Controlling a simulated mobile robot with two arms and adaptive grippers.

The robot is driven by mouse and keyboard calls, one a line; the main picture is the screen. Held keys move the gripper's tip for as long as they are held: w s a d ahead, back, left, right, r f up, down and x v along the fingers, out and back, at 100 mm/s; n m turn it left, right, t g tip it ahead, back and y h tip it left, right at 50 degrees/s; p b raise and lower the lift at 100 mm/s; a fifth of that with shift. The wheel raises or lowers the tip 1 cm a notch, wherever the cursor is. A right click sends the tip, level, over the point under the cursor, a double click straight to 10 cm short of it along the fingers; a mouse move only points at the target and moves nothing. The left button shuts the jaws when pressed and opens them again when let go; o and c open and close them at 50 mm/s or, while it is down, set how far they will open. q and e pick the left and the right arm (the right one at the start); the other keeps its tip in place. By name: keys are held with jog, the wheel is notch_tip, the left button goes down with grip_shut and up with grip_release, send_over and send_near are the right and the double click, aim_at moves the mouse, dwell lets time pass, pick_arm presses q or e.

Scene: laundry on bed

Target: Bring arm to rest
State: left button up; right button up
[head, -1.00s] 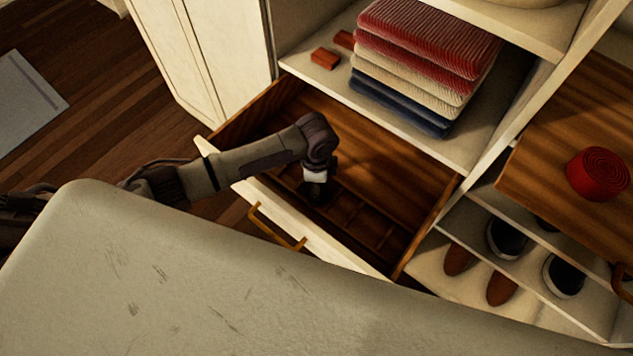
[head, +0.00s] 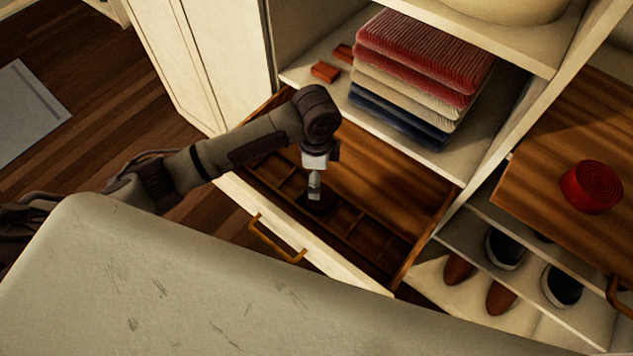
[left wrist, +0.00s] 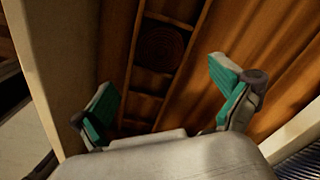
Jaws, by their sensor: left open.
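My left arm reaches in from the left over the open drawer (head: 375,180). My left gripper (head: 314,190) points down above the drawer's divided compartments. In the left wrist view, the two green-padded fingers of my left gripper (left wrist: 170,98) are spread wide with nothing between them. A dark round coiled item (left wrist: 160,48) lies in one compartment below the fingers, apart from them. In the head view the coiled item (head: 318,204) is partly hidden by the gripper. My right gripper is not in view.
Folded red, cream and navy clothes (head: 425,70) sit on the shelf above the drawer. A red coil (head: 591,187) lies on a wooden surface at right, with shoes (head: 505,248) on shelves below. A pale padded surface (head: 180,280) fills the front.

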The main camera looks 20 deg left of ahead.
pick_arm(q)
jog(key=shift+r, duration=0.75)
